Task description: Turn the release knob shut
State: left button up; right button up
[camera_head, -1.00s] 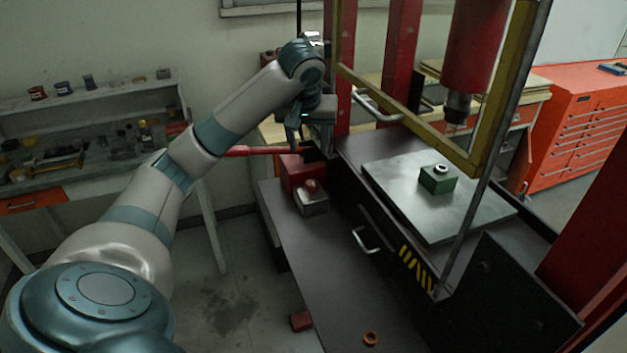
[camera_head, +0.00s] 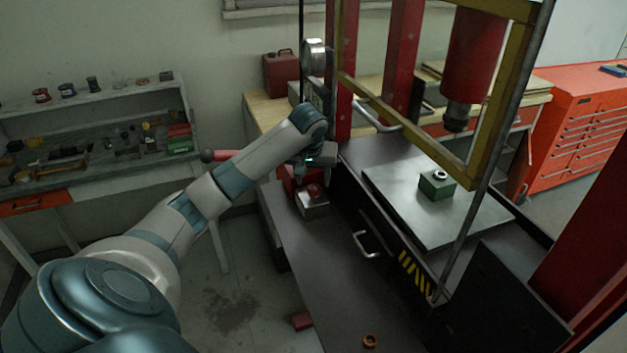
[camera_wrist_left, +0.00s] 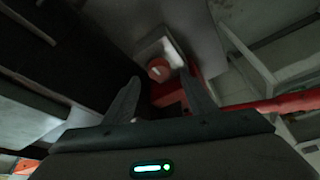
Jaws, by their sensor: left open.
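The release knob (camera_head: 314,190) is a small round red knob on a pale metal block beside the press. It also shows in the left wrist view (camera_wrist_left: 159,69), with a pale line across its face. My left gripper (camera_head: 313,175) is just above and behind the knob in the head view, pointing down. In the left wrist view, my left gripper (camera_wrist_left: 160,80) has its two fingers spread, and the knob appears between and beyond their tips. I cannot tell how far apart they are, and nothing is held. My right gripper is not in view.
A red pump handle (camera_head: 222,156) sticks out left behind my left arm. The press's yellow frame (camera_head: 420,128) and red posts stand to the right. A green block (camera_head: 436,186) sits on the steel plate (camera_head: 470,215).

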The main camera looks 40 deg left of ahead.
aim_at(314, 186)
pick_arm(q)
jog(key=shift+p+x, duration=0.45)
jog(key=shift+x, duration=1.4)
jog(key=c, duration=1)
